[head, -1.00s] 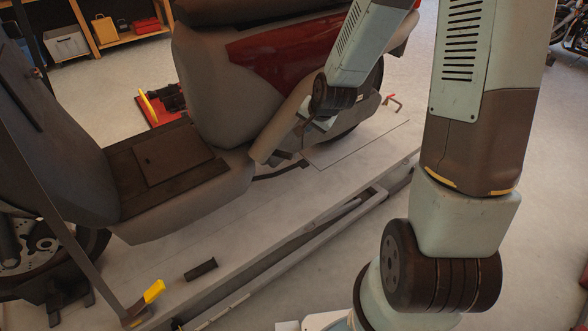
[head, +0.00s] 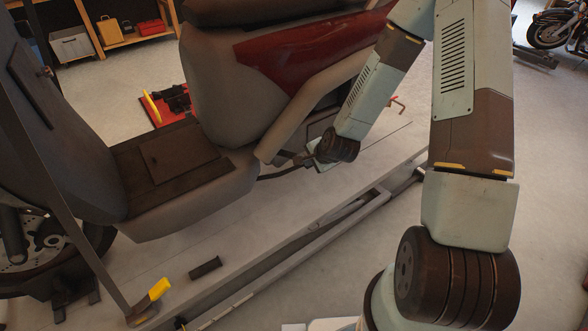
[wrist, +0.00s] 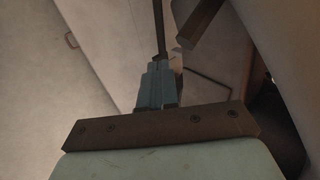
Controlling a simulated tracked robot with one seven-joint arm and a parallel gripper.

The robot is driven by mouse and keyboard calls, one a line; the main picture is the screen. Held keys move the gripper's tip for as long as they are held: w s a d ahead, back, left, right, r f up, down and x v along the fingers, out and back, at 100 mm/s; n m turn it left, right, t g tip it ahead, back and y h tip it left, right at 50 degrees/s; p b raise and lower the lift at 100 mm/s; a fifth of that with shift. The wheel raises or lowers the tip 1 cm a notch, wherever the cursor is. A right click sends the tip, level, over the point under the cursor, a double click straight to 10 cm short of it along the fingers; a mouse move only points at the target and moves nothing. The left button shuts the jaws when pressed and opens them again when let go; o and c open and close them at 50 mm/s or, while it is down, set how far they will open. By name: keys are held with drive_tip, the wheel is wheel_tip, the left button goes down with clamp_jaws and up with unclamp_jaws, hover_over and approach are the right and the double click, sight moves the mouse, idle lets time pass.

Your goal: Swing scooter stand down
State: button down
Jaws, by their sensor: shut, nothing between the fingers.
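The grey and red scooter (head: 235,95) stands upright on the lift platform (head: 215,240). A thin dark bar, which looks like its stand (head: 280,174), shows under the body and runs toward my gripper (head: 313,160). My gripper is low beside the scooter's underside, partly hidden by my wrist. In the wrist view my gripper (wrist: 160,80) is shut and empty. A dark bar (wrist: 159,30) lies just beyond the fingertips there; I cannot tell whether they touch. Another dark square-ended piece (wrist: 200,24) is to its right.
The scooter's body (wrist: 285,50) is close on the right in the wrist view. A yellow-handled lever (head: 157,290) and a black cylinder (head: 205,267) are on the near lift edge. Open floor lies at the right.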

drive_tip(key=shift+a+f, duration=0.1)
drive_tip(key=shift+a, duration=0.05)
approach(292, 169)
drive_tip(key=x, duration=0.7)
idle(0.5)
